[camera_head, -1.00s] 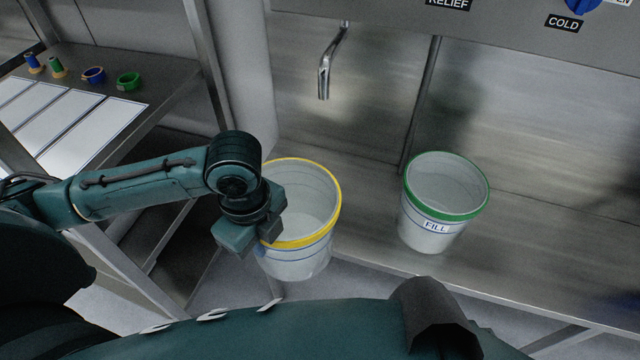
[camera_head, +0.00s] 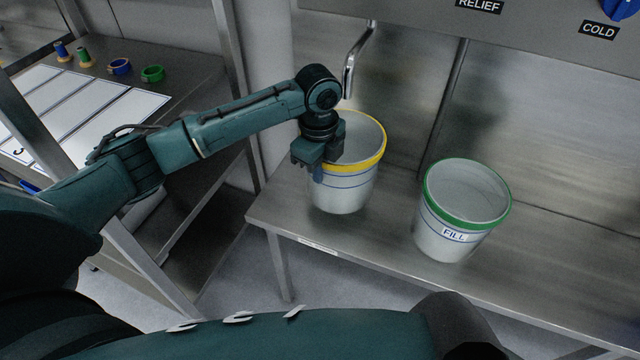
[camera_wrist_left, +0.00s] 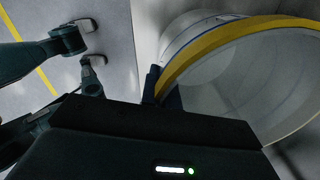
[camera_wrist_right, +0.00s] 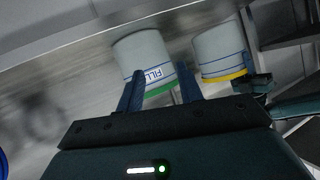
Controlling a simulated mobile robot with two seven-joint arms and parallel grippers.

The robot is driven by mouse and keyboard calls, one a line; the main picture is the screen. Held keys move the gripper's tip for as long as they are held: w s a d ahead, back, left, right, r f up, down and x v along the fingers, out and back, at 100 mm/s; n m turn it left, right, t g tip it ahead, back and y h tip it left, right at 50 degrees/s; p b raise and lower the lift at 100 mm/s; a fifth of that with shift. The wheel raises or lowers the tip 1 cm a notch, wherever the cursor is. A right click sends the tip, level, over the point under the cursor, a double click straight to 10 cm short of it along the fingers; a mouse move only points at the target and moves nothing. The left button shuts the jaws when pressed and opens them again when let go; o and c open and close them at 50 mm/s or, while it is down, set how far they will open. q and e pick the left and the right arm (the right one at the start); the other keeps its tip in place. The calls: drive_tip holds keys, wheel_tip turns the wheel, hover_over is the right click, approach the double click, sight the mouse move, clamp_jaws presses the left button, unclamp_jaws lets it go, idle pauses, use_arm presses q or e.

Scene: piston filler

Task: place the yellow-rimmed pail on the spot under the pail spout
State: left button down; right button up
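The yellow-rimmed pail (camera_head: 345,190) is white with blue bands and is upright at the left end of the steel bench, below and close to the pail spout (camera_head: 352,70). I cannot tell whether its base touches the bench. My left gripper (camera_head: 318,172) is shut on the left side of its rim; the left wrist view shows the fingers (camera_wrist_left: 163,92) pinching the yellow rim (camera_wrist_left: 215,42). The spot under the spout is hidden by the pail. My right gripper (camera_wrist_right: 160,85) is open and empty, with both pails beyond it in the right wrist view.
A green-rimmed pail (camera_head: 445,235) marked FILL stands on the bench (camera_head: 390,235) to the right. A side table (camera_head: 195,95) at the left holds white sheets and small coloured rings and spools. The bench between the pails is clear.

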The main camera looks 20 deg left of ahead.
sight(320, 196)
use_arm(q)
wheel_tip(320, 196, down, 4)
drive_tip(key=shift+f+b, duration=0.15)
drive_tip(key=shift+b, duration=0.15)
drive_tip(key=shift+w+f, duration=0.2)
drive_tip(key=shift+f, duration=0.1)
drive_tip(key=c, duration=1.7)
unclamp_jaws()
drive_tip(key=shift+f, duration=0.1)
wheel_tip(320, 196, up, 12)
drive_tip(key=shift+s+r+p, duration=0.15)
drive_tip(key=shift+r+p, duration=0.05)
drive_tip(key=shift+p, duration=0.6)
